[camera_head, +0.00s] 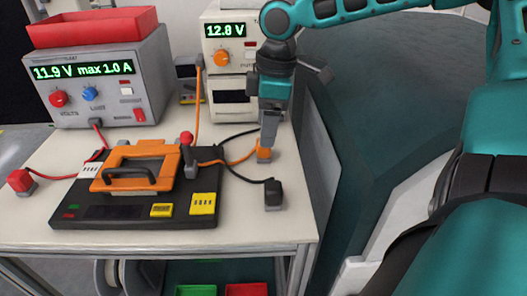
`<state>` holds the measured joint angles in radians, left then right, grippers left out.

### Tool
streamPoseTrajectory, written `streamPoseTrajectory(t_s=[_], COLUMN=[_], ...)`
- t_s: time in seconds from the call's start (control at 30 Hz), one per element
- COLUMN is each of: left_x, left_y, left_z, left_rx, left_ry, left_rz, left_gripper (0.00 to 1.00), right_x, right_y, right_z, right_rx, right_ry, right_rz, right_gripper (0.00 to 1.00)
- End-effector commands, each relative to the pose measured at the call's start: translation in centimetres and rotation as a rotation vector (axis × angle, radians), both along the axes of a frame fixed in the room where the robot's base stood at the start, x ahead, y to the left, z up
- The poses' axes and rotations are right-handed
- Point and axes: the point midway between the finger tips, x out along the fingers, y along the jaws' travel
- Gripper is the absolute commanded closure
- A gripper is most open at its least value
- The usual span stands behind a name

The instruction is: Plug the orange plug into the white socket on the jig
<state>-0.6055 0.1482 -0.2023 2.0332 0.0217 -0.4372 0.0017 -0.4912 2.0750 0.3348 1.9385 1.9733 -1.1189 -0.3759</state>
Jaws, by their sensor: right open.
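The orange plug (264,154) stands on the table top to the right of the jig, with an orange cable running from it to the left. My right gripper (268,143) points down directly over the plug, its fingers open and close to the plug's top. I cannot tell whether they touch it. The jig is a black plate (120,215) with an orange clamp frame (128,184) on it. A small white block (92,169), apparently the white socket, sits at the jig's left, partly beside the frame. My left gripper is out of view.
A red plug (20,181) lies left of the jig, and a black plug (273,195) lies to its right. A grey power supply (112,85) with a red tray (92,27) on top and a white meter (222,75) stand behind. The table's front right corner is clear.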

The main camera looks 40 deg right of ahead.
Motion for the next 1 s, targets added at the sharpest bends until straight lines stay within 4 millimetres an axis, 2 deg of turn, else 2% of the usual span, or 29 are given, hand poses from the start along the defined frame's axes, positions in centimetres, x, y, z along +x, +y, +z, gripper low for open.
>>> streamPoseTrajectory(t_s=[0.23,0.43,0.6,1.0], left_x=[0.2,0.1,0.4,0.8], left_y=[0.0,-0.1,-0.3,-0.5], left_z=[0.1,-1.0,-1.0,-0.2], left_rx=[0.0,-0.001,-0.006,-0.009], left_ry=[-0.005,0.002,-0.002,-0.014], left_rz=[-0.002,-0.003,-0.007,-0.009], left_gripper=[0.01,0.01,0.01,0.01], right_x=[0.0,0.4,0.6,0.7], right_y=[0.0,0.0,0.2,0.2], right_z=[-0.2,-3.2,-5.0,-5.1], right_rx=[0.0,-0.002,-0.001,0.0], right_ry=[0.001,0.006,0.002,0.0], right_rz=[0.0,-0.001,0.0,0.0], right_gripper=[0.34,0.34,0.34,0.34])
